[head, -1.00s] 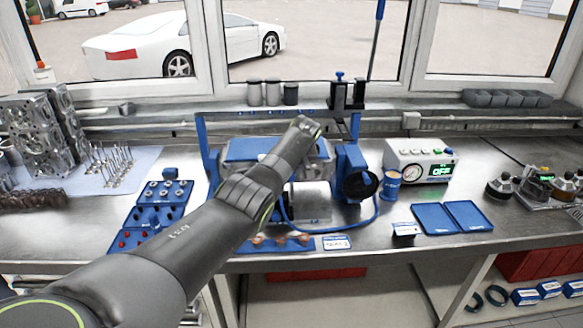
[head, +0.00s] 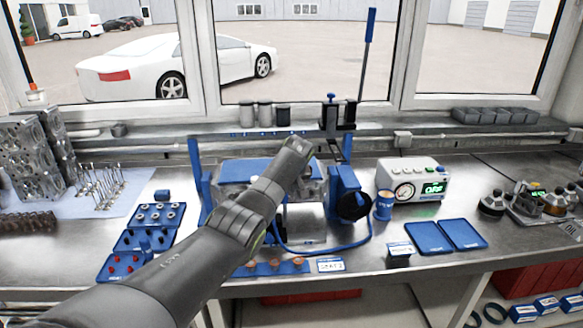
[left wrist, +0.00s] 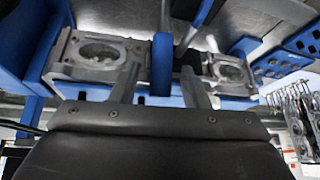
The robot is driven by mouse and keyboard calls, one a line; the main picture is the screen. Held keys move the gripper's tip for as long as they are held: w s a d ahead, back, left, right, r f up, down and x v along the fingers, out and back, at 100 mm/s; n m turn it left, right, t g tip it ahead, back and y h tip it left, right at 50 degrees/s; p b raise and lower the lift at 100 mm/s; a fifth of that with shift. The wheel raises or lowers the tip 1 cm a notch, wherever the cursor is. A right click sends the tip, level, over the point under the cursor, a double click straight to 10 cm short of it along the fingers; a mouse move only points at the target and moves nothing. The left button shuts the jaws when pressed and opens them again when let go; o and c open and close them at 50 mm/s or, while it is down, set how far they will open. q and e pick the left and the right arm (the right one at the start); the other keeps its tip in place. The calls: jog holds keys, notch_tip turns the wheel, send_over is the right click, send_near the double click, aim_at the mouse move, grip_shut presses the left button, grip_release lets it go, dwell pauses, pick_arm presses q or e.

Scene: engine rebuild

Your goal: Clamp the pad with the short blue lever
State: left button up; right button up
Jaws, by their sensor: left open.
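My left arm reaches over the blue fixture (head: 195,170) on the bench in the head view. Its far end hides the middle of the fixture and its fingers there. In the left wrist view my left gripper (left wrist: 157,78) is open, its two grey fingers apart. A short blue bar (left wrist: 162,62) stands between the fingers and looks like the short lever; I cannot tell whether they touch it. A grey metal part with round openings (left wrist: 100,52) lies behind. A blue slab (head: 240,171), possibly the pad, lies on the fixture in the head view. My right gripper is not in view.
A long blue lever (head: 369,45) stands upright at the back. A blue hose (head: 330,252) loops in front of the fixture. A gauge box (head: 413,178) and blue trays (head: 430,238) are right; parts trays (head: 140,240) are left. Bare bench lies beyond the gauge box.

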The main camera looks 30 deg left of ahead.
pick_arm(q)
jog(key=shift+s+d+r, duration=0.1)
jog(key=shift+d+r, duration=0.1)
jog(key=shift+r, duration=0.2)
jog(key=b+v, duration=0.3)
jog(key=v, duration=1.2)
jog(key=shift+r+b, duration=0.2)
jog(key=shift+b, duration=0.2)
jog(key=shift+s, duration=0.15)
